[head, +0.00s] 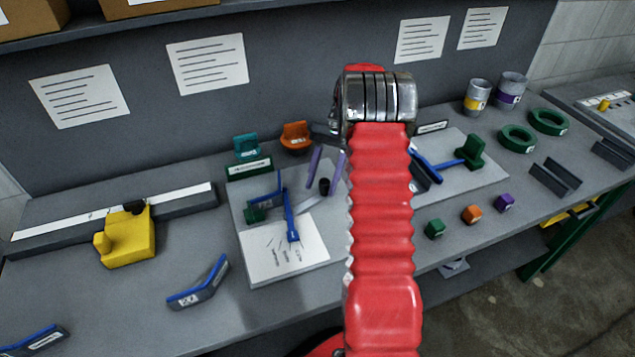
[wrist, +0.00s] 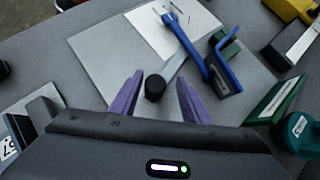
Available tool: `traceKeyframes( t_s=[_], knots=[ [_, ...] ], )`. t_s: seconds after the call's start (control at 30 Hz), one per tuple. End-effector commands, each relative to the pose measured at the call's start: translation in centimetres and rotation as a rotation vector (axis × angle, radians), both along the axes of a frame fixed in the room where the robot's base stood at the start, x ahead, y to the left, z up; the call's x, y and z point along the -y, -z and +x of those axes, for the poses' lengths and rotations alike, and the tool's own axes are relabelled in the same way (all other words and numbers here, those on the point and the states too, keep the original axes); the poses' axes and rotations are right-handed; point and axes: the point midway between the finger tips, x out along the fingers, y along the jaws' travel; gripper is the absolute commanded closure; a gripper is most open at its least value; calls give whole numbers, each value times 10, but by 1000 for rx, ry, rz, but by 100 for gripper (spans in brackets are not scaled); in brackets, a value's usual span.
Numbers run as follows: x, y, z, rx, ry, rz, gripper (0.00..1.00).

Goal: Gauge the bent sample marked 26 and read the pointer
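My gripper (wrist: 155,92) is open, its two purple fingers on either side of a black knob (wrist: 154,87) with gaps visible. In the head view the fingers (head: 327,168) show left of my red arm. The knob stands at the end of a grey bar on a gauge board (wrist: 100,60). A blue arm (wrist: 183,38) reaches over a white sheet (wrist: 150,27) with printed marks; a blue-edged piece (wrist: 226,66) and green block (wrist: 224,46) adjoin it. A bent blue-edged sample (head: 198,283) lies on the bench; its label is too small to read surely. Pointer reading is not legible.
A second gauge board (head: 480,185) with a green handle (head: 474,151) is partly behind my arm. Small cubes (head: 471,214), green rings (head: 517,138) and cans (head: 478,97) are at right. Another sample (head: 36,340) lies front left.

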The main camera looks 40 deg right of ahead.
Motion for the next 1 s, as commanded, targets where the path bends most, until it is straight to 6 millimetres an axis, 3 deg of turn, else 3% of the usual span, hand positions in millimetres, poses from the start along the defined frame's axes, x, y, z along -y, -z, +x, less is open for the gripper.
traceKeyframes(
  t_s=[0.27,1.0],
  knots=[
    [5,-4,2,-2,2,0,58],
    [45,-50,30,0,1,0,58]
  ],
)
